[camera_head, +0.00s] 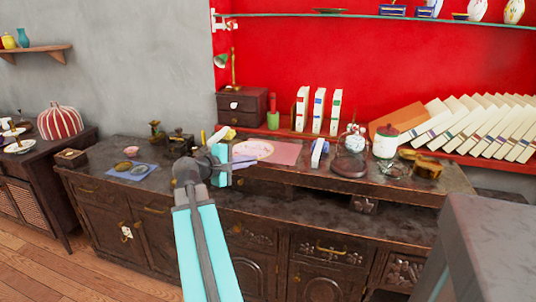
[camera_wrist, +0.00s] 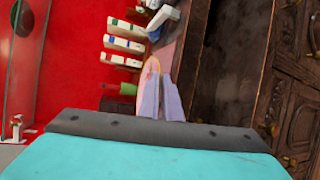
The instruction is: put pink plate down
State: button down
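The pink plate (camera_head: 253,149) is round, pale pink with a yellowish pattern, and shows in the head view over the pink mat (camera_head: 287,153) on the dark cabinet top. In the wrist view the plate (camera_wrist: 151,67) is seen nearly edge-on at the tips of two lavender fingers. My gripper (camera_head: 244,161) reaches in from the left side of the plate. In the wrist view my gripper (camera_wrist: 161,84) has its fingers close together, with the plate's near edge between them. The fingers hide part of that edge. I cannot tell whether the plate touches the mat.
A blue mat (camera_head: 145,174) with small dishes lies left on the cabinet top. A glass dome (camera_head: 351,150), a white jar (camera_head: 385,141) and a blue-and-white box (camera_head: 318,152) stand right of the plate. A small drawer chest (camera_head: 242,107) and upright books (camera_head: 318,111) stand behind.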

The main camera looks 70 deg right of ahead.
aim_at(266, 146)
jog(key=d, duration=0.4)
jog(key=d+f, duration=0.1)
jog(key=d, duration=0.4)
jog(key=s+d, duration=0.1)
jog(key=d, duration=0.3)
jog(key=shift+d+f, duration=0.15)
jog(key=shift+d, duration=0.2)
jog(key=shift+d, duration=0.55)
jog(key=shift+d+f, duration=0.15)
jog(key=shift+f, duration=1.65)
jog(key=c, duration=2.3)
grip_release()
jog(key=shift+o, duration=0.2)
